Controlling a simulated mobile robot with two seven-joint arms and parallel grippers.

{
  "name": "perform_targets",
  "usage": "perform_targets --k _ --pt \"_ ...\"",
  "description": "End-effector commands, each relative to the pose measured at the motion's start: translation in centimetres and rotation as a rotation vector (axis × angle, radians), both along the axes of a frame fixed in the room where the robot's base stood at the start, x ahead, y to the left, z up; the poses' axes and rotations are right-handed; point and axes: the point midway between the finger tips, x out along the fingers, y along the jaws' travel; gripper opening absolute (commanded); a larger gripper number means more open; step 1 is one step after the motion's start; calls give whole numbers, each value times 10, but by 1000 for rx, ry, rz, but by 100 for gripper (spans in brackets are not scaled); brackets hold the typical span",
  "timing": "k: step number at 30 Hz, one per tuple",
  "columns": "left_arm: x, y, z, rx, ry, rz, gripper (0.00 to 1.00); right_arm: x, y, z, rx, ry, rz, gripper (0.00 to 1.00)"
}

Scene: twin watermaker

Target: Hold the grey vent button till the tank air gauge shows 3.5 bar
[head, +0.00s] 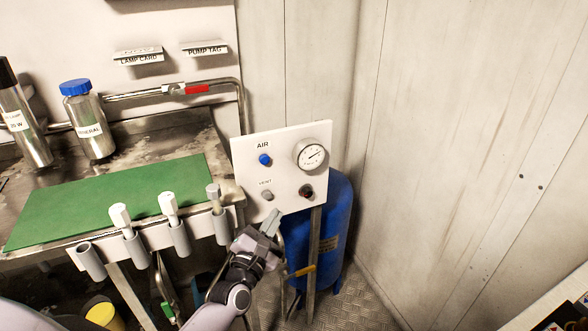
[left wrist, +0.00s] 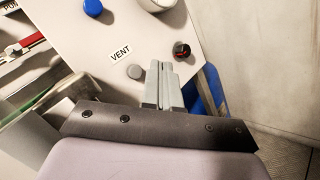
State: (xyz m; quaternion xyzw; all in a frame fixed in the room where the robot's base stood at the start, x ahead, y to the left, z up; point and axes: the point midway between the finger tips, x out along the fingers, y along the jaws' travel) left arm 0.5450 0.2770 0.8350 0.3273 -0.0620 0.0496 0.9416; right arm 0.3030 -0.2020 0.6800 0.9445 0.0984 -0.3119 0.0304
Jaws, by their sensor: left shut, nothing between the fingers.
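The grey vent button (head: 267,195) sits low on the left of a white panel (head: 290,150). It also shows in the left wrist view (left wrist: 135,71), beside the VENT label. The tank air gauge (head: 312,154) is at the panel's upper right. Its needle points up and to the right, but the numbers are too small to read. My left gripper (head: 274,217) is shut and empty. In the head view its tips are just below and right of the vent button. In the left wrist view the fingers (left wrist: 162,70) are right of the button, seemingly apart from it. My right gripper is not in view.
A blue button (head: 265,160) labelled AIR and a dark knob with red (head: 306,191) share the panel. A blue tank (head: 328,225) stands behind it. Left is a bench with a green mat (head: 110,200) and holders along its front edge. A wall closes the right.

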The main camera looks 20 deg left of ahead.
Motion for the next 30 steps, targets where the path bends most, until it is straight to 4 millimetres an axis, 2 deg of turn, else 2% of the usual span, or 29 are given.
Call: perform_targets --k 5,30 --pt "-1 -6 -5 111 -24 19 0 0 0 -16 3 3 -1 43" --pt "-15 -36 -9 923 -135 299 0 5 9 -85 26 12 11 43"
